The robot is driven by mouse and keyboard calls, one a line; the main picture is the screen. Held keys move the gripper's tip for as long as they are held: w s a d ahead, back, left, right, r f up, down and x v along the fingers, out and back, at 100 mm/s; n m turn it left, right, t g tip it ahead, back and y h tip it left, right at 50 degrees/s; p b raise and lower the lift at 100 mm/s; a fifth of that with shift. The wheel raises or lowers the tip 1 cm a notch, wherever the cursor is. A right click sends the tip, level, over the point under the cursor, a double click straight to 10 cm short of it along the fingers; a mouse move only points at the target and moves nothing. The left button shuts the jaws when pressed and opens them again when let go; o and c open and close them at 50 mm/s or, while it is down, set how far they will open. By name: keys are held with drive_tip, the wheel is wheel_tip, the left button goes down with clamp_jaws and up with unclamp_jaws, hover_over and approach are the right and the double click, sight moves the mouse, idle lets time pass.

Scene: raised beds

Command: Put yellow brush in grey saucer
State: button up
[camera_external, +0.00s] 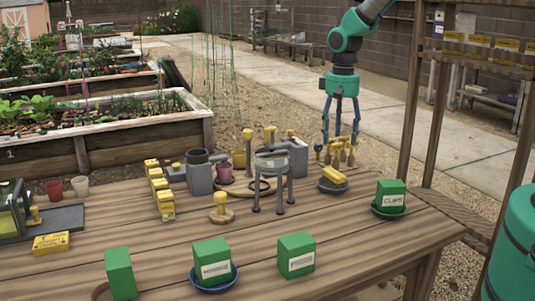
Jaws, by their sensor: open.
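A grey saucer (332,187) stands on the wooden table towards its right side. A yellow block-like thing (334,174), which looks like the yellow brush, lies tilted in the saucer, its far end towards the rim. My gripper (339,143) hangs pointing down above and slightly behind the saucer, fingers spread. It is open. Small yellow and tan handled things show between and behind its fingertips, and I cannot tell how far they are from the fingers. The gripper appears apart from the yellow block in the saucer.
Green boxes stand along the front and right; one sits in a blue saucer (214,279), another in a green saucer (388,209). A grey three-legged stand (272,168) is left of the grey saucer. Yellow blocks (160,190) and grey containers stand further left. Wooden posts rise at right.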

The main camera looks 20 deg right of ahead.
drive_tip(key=shift+r, duration=0.1)
drive_tip(key=s+d+r+t, duration=0.1)
drive_tip(key=s+d+r, duration=0.3)
drive_tip(key=r, duration=0.3)
drive_tip(key=s+d+r+t, duration=0.1)
drive_tip(key=s+d+r, duration=0.2)
drive_tip(key=r, duration=0.5)
drive_tip(key=s+d+r+t, duration=0.1)
drive_tip(key=s+d+r, duration=0.3)
drive_tip(key=r, duration=0.3)
drive_tip(key=s+d+r+t, duration=0.1)
drive_tip(key=s+d+r, duration=0.2)
drive_tip(key=s, duration=0.4)
drive_tip(key=s+d+r, duration=0.3)
drive_tip(key=s, duration=0.4)
drive_tip(key=s+d+r+t, duration=0.1)
drive_tip(key=s+d+r, duration=0.2)
drive_tip(key=s, duration=0.5)
drive_tip(key=shift+r+t, duration=0.15)
drive_tip(key=shift+t, duration=0.15)
